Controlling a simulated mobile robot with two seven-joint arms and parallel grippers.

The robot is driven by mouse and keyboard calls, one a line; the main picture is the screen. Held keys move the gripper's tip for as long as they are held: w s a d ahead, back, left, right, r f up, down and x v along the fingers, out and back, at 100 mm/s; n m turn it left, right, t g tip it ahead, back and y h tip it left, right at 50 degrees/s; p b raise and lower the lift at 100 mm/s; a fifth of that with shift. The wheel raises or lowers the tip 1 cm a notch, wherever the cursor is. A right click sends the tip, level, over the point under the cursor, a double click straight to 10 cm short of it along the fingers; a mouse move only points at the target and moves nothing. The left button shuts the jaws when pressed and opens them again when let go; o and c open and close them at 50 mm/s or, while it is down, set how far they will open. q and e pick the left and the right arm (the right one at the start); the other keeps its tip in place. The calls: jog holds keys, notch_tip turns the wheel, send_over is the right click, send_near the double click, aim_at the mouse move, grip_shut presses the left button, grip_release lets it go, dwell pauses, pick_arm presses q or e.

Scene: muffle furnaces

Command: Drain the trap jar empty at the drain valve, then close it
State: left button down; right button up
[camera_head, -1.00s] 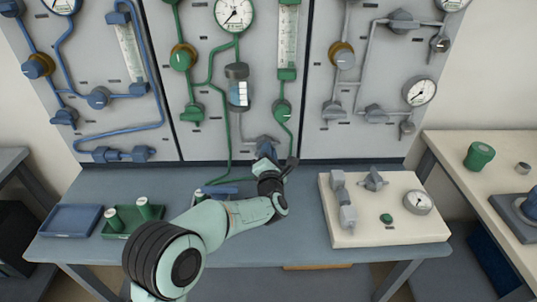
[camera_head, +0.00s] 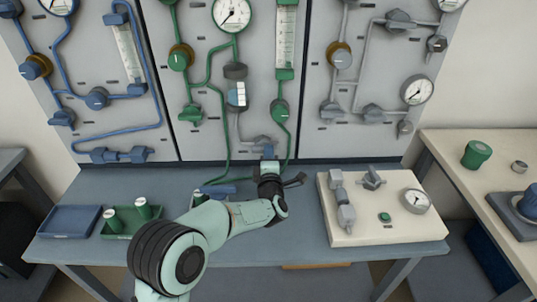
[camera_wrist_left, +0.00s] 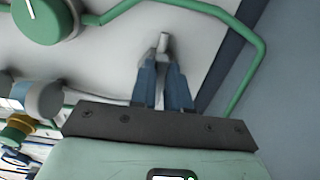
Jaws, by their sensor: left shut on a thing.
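The trap jar (camera_head: 237,94) is a small clear cylinder with grey ends and a white label, mounted upright on the middle panel. I cannot read a sure liquid level in it. A grey pipe runs from below it down to the right, to the drain valve. My left gripper (camera_head: 268,152) is at this pipe's lower end. In the left wrist view, its blue fingers (camera_wrist_left: 163,85) are shut on the small grey drain valve handle (camera_wrist_left: 163,42), whose tip shows between them. The jar's grey end (camera_wrist_left: 42,98) shows at left there. The valve body is mostly hidden in the head view.
Green pipes and a green knob (camera_head: 279,110) are close above my gripper. A cream block with fittings (camera_head: 350,233) stands to the right.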

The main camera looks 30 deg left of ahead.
dwell(0.5)
pick_arm(q)
jog(key=c, duration=1.1)
grip_release()
jog(key=p+v, duration=0.1)
jog(key=v, duration=1.2)
jog(key=shift+s, duration=0.3)
pick_arm(e)
jog(key=shift+s+a+r, duration=0.15)
jog(key=shift+a+r, duration=0.1)
jog(key=shift+r, duration=0.2)
jog(key=shift+s+a+r, duration=0.1)
jog(key=shift+a+r, duration=0.1)
jog(key=shift+r, duration=0.25)
